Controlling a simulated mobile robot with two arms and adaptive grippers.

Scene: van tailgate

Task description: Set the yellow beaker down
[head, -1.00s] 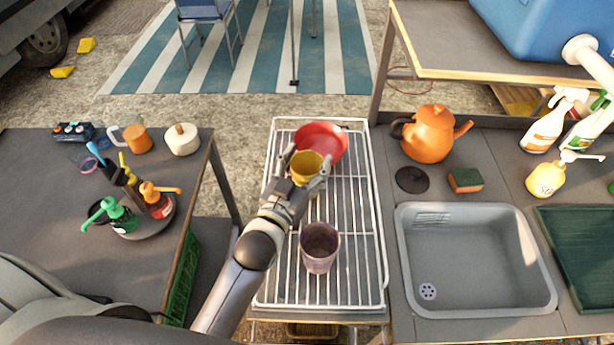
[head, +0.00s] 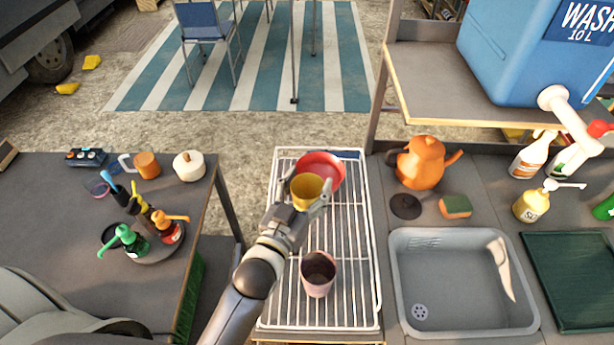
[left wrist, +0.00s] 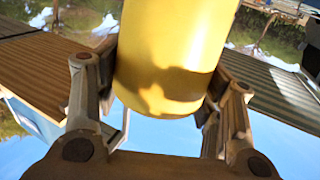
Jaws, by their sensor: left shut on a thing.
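The yellow beaker (head: 307,192) is upright between the fingers of my left gripper (head: 306,197), over the white wire rack (head: 348,250). My left gripper is shut on it. In the left wrist view the beaker (left wrist: 172,60) fills the space between the two fingers (left wrist: 160,95). A red bowl (head: 322,166) is right behind the beaker on the rack. I cannot tell whether the beaker's base touches the rack. My right gripper is not in view.
A pinkish cup (head: 318,276) stands on the rack nearer me. The sink (head: 462,280) is to the right, with an orange kettle (head: 422,163) behind it. A dark table (head: 60,230) with bottles is at left. Rack slats right of the beaker are bare.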

